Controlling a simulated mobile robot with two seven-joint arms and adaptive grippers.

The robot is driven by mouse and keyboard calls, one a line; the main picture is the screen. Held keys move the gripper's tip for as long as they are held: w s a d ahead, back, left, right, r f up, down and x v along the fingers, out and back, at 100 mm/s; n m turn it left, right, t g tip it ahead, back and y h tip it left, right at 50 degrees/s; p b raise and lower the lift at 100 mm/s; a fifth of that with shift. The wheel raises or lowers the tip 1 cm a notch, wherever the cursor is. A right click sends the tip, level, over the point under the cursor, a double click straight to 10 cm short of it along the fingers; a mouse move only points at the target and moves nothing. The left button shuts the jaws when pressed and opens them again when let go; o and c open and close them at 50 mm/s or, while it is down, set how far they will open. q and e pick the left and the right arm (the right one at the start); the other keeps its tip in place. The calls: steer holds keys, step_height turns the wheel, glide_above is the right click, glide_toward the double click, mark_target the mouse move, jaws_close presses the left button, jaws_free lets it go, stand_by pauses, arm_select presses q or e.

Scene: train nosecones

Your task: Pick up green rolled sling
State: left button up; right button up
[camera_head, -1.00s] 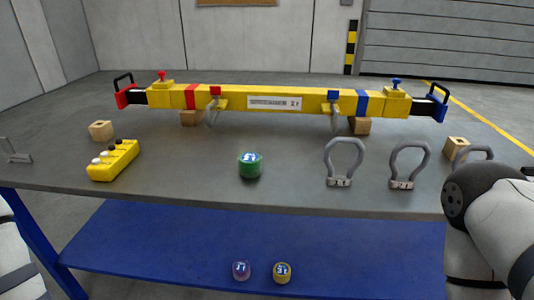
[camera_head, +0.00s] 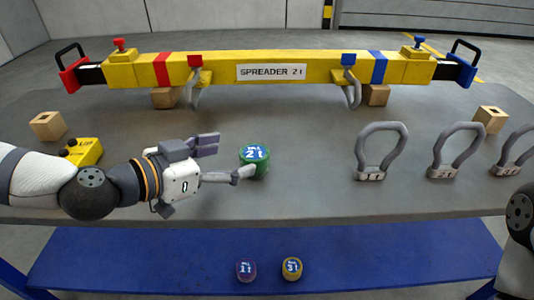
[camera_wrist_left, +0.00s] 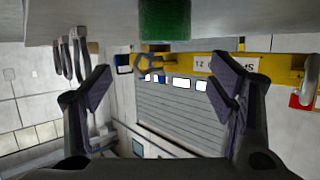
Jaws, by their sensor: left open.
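The green rolled sling (camera_head: 255,163) stands upright on the grey table top, with a blue and white label on top. My left gripper (camera_head: 228,157) is open and empty just left of it, fingers pointing at it. One fingertip reaches close to the sling's lower front; I cannot tell whether they touch. In the left wrist view the green sling (camera_wrist_left: 165,20) shows at the top edge, cut off, beyond the two spread fingers (camera_wrist_left: 162,84). My right gripper is out of view; only part of the right arm shows at the right edge.
Grey shackles (camera_head: 370,173) stand right of the sling. A yellow spreader beam (camera_head: 320,70) lies on wooden blocks behind. A yellow control box (camera_head: 87,151) is partly hidden by my left arm. Purple (camera_head: 246,271) and yellow (camera_head: 291,268) rolls lie on the blue lower shelf (camera_head: 150,265).

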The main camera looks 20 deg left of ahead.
mark_target(254, 153)
arm_select(q)
steer(key=shift+w+d+f+b, duration=0.15)
steer(key=shift+w+f, duration=0.1)
steer(key=shift+f, duration=0.4)
steer(key=shift+w+d+f+b, duration=0.1)
steer(key=shift+w+f+b, duration=0.1)
steer(key=shift+f, duration=0.4)
steer(key=b+x, duration=0.1)
steer(key=x, duration=0.5)
steer(key=shift+w+a+r+b, duration=0.1)
steer(key=shift+w+r+b, duration=0.05)
steer(key=shift+w+b, duration=0.25)
steer(key=shift+w, duration=0.25)
steer(key=shift+r, duration=0.2)
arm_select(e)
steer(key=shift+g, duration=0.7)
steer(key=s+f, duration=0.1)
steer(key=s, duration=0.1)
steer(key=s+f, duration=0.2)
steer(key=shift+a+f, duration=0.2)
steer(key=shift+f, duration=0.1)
arm_select(q)
steer(key=c, duration=1.4)
steer(key=shift+c, duration=0.2)
